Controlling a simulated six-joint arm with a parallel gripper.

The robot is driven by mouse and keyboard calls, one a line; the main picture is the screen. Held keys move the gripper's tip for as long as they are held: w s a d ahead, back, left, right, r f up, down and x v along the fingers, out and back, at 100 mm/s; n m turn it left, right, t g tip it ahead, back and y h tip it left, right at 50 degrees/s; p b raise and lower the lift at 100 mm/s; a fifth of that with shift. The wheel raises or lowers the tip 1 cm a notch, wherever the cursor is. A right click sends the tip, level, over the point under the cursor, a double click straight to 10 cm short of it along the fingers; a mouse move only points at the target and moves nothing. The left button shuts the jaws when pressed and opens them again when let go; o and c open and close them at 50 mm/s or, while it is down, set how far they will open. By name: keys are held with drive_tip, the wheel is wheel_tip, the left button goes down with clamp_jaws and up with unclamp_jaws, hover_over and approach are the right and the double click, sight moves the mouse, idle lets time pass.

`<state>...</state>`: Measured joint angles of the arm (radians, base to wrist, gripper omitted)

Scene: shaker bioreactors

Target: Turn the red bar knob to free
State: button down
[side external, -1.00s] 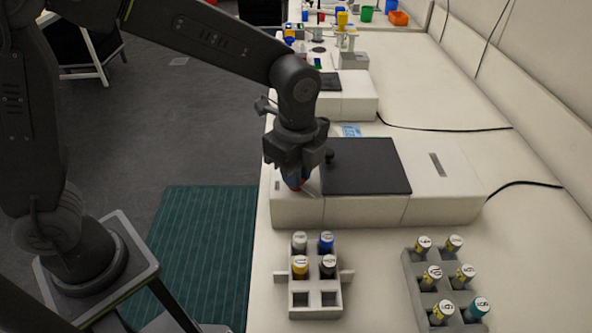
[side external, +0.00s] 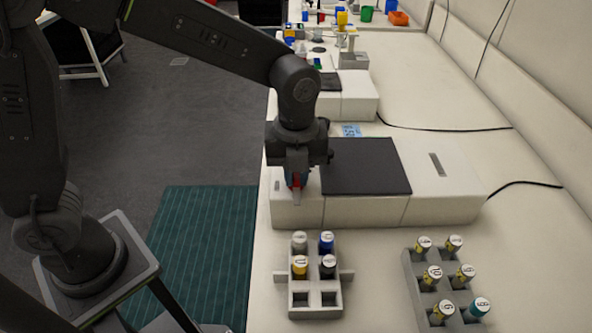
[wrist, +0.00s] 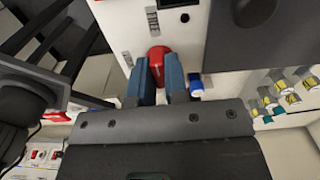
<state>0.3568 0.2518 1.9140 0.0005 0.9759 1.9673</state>
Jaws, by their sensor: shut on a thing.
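The red bar knob (wrist: 157,56) is on the white panel of the near machine (side external: 300,210). In the wrist view it sits between the two blue fingers of my gripper (wrist: 162,75), which is shut on it. In the side view my gripper (side external: 295,182) points down at the machine's left end, and a bit of the red knob (side external: 296,180) shows between the fingers. The fingers hide part of the knob and any markings right beside it.
A black plate (side external: 366,166) covers the machine's middle, right of my gripper. A grey rack (side external: 316,312) with several capped vials stands in front. Another vial rack (side external: 413,290) is at the right. A second machine (side external: 350,98) stands behind.

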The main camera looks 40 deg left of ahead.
drive_tip(key=shift+m, duration=0.3)
drive_tip(key=c, duration=1.1)
unclamp_jaws()
drive_tip(key=shift+c, duration=0.2)
wheel_tip(320, 180, up, 14)
drive_tip(key=s+a+f+n+t, duration=0.2)
drive_tip(key=s+a+n, duration=0.4)
drive_tip(key=n, duration=0.7)
drive_tip(key=s+a+f+n+t, duration=0.2)
drive_tip(key=s+a+n, duration=0.5)
drive_tip(key=n, duration=0.7)
drive_tip(key=shift+s+a+f+t, duration=0.15)
drive_tip(key=shift+s+t, duration=0.55)
drive_tip(key=shift+t, duration=0.1)
